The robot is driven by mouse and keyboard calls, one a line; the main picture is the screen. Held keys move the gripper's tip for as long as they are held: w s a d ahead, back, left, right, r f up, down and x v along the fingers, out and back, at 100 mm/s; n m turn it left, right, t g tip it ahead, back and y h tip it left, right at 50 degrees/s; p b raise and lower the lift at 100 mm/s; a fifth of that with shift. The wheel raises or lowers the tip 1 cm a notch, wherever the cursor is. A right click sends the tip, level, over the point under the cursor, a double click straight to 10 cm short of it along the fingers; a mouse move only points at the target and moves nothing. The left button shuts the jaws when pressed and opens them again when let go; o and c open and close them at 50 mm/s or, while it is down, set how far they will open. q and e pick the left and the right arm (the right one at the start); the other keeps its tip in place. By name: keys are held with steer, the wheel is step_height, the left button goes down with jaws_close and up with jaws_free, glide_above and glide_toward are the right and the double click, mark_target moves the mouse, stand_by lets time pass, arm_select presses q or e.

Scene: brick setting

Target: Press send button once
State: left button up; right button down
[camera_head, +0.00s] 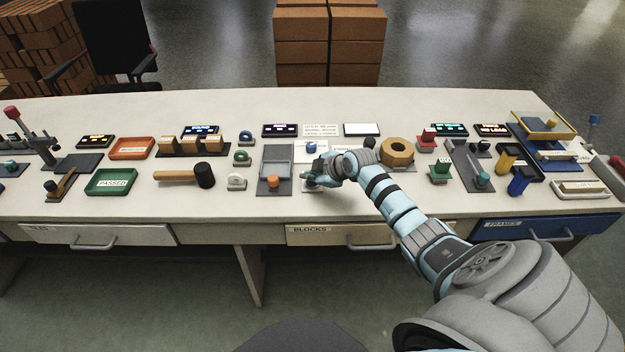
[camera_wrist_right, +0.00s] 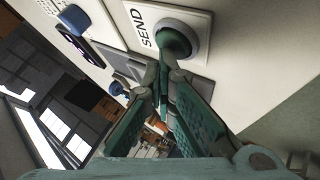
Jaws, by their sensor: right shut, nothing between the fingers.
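The send button is a green dome (camera_wrist_right: 174,40) on a round grey base, set on a white plate (camera_wrist_right: 203,22) marked SEND in the right wrist view. My right gripper (camera_wrist_right: 162,80) is shut and empty, with its fingertips right at the near edge of the dome. I cannot tell whether they touch it or press it down. In the head view my right gripper (camera_head: 317,177) is low over the table's middle, and the wrist mostly hides the button. My left gripper is not in view.
Left of the gripper are a grey panel with an orange knob (camera_head: 272,181) and a mallet (camera_head: 203,175). A blue knob (camera_head: 311,146) stands behind it. A wooden hexagonal ring (camera_head: 397,151) lies to the right. The table's front strip is mostly clear.

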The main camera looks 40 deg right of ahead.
mark_target(311, 182)
steer(key=shift+r+p, duration=0.6)
steer(key=shift+r, duration=0.2)
step_height(311, 182, up, 5)
steer(key=p, duration=0.4)
steer(key=shift+p, duration=0.4)
